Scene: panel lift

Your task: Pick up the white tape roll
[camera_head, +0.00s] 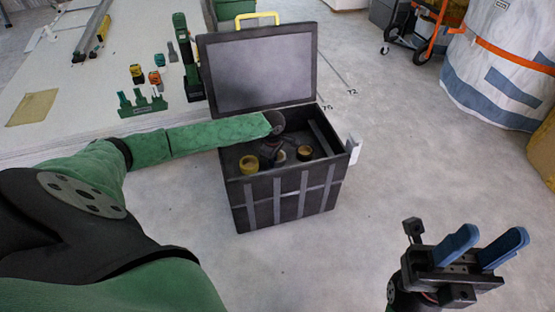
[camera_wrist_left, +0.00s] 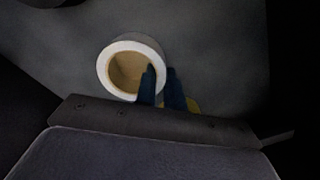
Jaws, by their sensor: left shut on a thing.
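The white tape roll (camera_wrist_left: 104,68) shows as a white ring with a tan inside in the left wrist view, on the dark floor of the box. My left gripper (camera_wrist_left: 161,74) has one blue finger inside the ring and one outside, shut on the roll's wall. In the head view my left arm reaches into the open black box (camera_head: 286,207), and its gripper mostly hides the roll (camera_head: 281,157). My right gripper (camera_head: 496,234) is open and empty, its blue fingers apart, over the floor at the lower right.
Two yellowish rolls, one on the left (camera_head: 249,165) and one on the right (camera_head: 304,153), lie in the box. The raised lid (camera_head: 262,72) stands behind. A pale platform with tools (camera_head: 137,75) is at the left. A striped bag (camera_head: 500,70) stands at the right.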

